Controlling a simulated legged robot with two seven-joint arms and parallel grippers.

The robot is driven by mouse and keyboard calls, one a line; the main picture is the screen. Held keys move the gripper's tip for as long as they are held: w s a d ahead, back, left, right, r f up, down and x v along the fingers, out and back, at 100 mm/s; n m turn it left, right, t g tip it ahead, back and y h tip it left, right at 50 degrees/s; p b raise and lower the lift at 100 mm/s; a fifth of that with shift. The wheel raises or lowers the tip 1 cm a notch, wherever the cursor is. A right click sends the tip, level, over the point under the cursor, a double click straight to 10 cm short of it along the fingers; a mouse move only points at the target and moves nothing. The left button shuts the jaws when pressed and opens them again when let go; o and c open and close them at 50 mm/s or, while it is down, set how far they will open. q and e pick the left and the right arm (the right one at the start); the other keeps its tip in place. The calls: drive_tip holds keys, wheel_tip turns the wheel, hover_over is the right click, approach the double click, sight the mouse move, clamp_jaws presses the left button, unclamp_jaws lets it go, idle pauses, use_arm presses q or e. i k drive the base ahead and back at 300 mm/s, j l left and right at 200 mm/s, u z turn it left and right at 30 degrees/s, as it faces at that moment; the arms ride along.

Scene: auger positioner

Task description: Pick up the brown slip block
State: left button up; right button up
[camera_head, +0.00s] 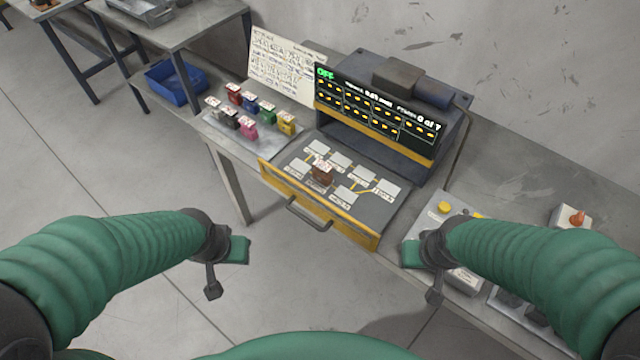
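The brown slip block (322,175) stands in the open yellow-fronted drawer (318,212), among pale marked pads joined by yellow lines. My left gripper (226,270) is open and empty over the floor, in front and to the left of the drawer. My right gripper (422,276) is open and empty near the front edge of the bench, to the right of the drawer. Both grippers are apart from the block.
Several coloured blocks stand on a metal tray (262,147) left of the drawer. A machine with a display (376,108) reading OFF rises behind it. A control box with a yellow button (444,208) is at right. The drawer handle (315,222) sticks out.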

sight(322, 173)
drive_tip(key=i+j, duration=0.7)
drive_tip(key=j+z, duration=0.05)
drive_tip(key=j, duration=0.05)
